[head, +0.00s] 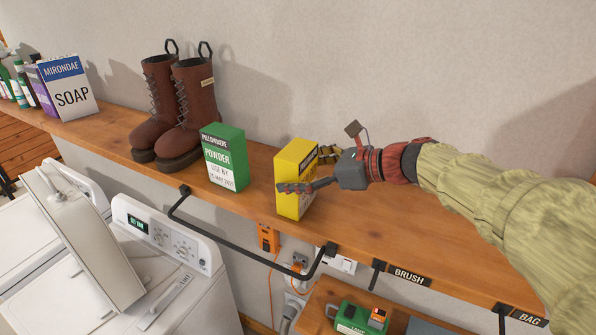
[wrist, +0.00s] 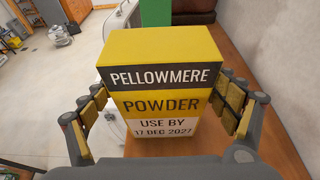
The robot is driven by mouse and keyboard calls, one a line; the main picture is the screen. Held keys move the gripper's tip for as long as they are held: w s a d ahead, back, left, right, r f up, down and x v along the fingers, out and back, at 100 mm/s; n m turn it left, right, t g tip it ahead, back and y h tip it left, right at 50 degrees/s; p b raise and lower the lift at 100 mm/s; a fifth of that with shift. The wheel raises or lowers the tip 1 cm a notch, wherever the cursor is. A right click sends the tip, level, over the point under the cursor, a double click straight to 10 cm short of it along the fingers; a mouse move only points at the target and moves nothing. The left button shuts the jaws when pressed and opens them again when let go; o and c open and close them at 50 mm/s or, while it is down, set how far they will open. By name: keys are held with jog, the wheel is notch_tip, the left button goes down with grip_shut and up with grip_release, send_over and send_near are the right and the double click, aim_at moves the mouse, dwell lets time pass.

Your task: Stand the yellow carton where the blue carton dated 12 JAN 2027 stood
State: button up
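The yellow carton (head: 291,186) stands upright on the wooden shelf (head: 375,226), close to its front edge. In the wrist view the yellow carton (wrist: 160,85) reads PELLOWMERE POWDER, USE BY 17 DEC 2027. My gripper (head: 312,170) is around it from the right, one finger on each side. In the wrist view the fingers of my gripper (wrist: 160,103) look spread, with a narrow gap at the left; contact at the right is unclear. No blue powder carton is visible in either view.
A green powder carton (head: 224,158) stands left of the yellow one, with brown boots (head: 185,105) behind it to the left. A SOAP box (head: 68,88) and bottles stand far left. A black rail (head: 245,240) runs along the shelf front. The shelf is bare between the two cartons.

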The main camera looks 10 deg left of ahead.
jog(key=shift+o, duration=0.4)
jog(key=shift+r, duration=0.1)
jog(key=shift+d+r, duration=0.15)
jog(key=shift+d, duration=0.05)
jog(key=b+v, duration=0.2)
jog(key=v, duration=1)
jog(key=s+d+f+n+h, duration=0.4)
jog(key=s+f+n+h, duration=0.2)
jog(key=s+f+n, duration=0.55)
jog(key=s+d+f+n+t+h, duration=0.1)
jog(key=s+d+f+n+h, duration=0.5)
jog(key=s+d+f+n, duration=0.2)
jog(key=s+d+n, duration=0.2)
jog(key=s+d, duration=0.2)
jog(key=shift+d+h, duration=0.25)
jog(key=shift+h, duration=0.15)
